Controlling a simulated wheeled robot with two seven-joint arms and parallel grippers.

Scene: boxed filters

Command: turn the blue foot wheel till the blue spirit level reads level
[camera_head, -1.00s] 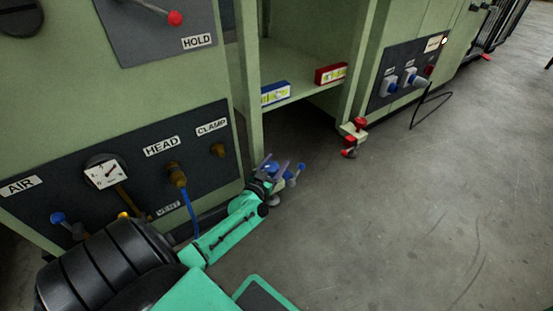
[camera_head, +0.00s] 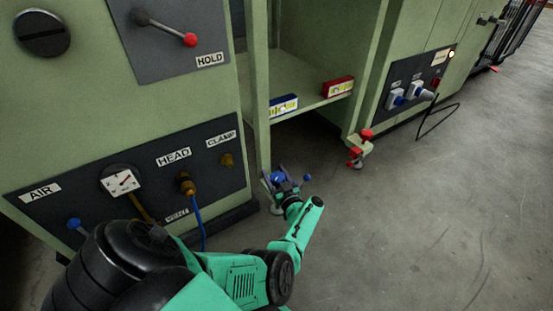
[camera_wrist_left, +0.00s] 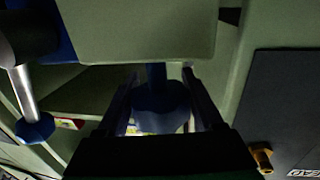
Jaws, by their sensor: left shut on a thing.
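The blue foot wheel (camera_head: 278,177) is at the foot of the near shelf post, low over the floor. My left gripper (camera_head: 279,181) is at it, one finger on each side. In the left wrist view the blue wheel (camera_wrist_left: 160,104) sits between the dark fingers, and they are shut on it. The blue spirit level (camera_head: 284,106) lies on the shelf's near end; its bubble is too small to read. A blue ball-ended lever (camera_head: 307,178) sticks out right of the wheel; its silver rod shows in the left wrist view (camera_wrist_left: 27,95). My right gripper is out of view.
A red level (camera_head: 338,88) lies at the shelf's far end, above a red foot wheel and lever (camera_head: 357,152). The floor to the right is clear, apart from a black cable (camera_head: 435,122).

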